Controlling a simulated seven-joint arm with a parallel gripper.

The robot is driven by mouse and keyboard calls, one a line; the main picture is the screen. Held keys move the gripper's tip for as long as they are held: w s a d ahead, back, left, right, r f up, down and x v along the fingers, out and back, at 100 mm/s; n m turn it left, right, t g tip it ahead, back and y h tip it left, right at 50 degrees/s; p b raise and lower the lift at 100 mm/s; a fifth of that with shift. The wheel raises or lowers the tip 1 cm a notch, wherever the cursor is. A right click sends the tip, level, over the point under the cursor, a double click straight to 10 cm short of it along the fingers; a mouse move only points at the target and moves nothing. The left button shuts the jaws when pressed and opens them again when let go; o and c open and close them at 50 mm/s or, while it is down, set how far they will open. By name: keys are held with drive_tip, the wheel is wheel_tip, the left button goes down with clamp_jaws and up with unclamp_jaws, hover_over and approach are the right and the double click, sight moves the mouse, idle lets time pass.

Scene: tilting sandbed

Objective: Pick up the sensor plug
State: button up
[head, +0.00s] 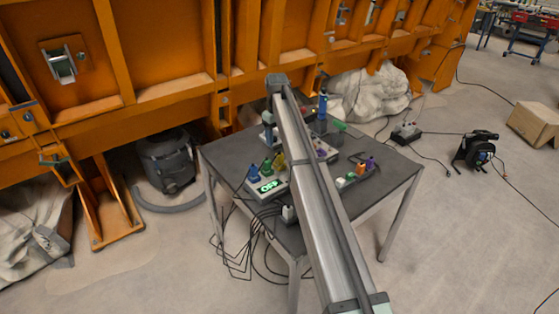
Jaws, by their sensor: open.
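I cannot tell which of the small coloured parts on the dark table (222,150) is the sensor plug. A blue plug (253,173), a green plug (266,166) and a yellow plug (279,160) stand in a row at a panel with a lit green display (268,186). Right of my arm, an orange part (361,169) and a purple part (370,162) sit in a row with white and green ones. A tall blue part (323,105) stands at the back. My arm link crosses the table and hides its middle. I cannot make out my gripper.
Black cables (238,248) hang off the table's front left. Orange steelwork (160,90) stands behind, with a grey vacuum-like drum (167,163) and a pale sack (370,92). A black device (479,148) and a cardboard box (535,122) are on the floor at right. The table's right front corner is bare.

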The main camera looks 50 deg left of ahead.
sight(279, 157)
wheel_tip(279, 157, down, 5)
drive_tip(key=shift+r, duration=0.1)
drive_tip(key=shift+w+f, duration=0.2)
drive_tip(key=shift+f, duration=1.15)
drive_tip(key=shift+w+f, duration=0.2)
drive_tip(key=shift+f, duration=1.1)
clamp_jaws()
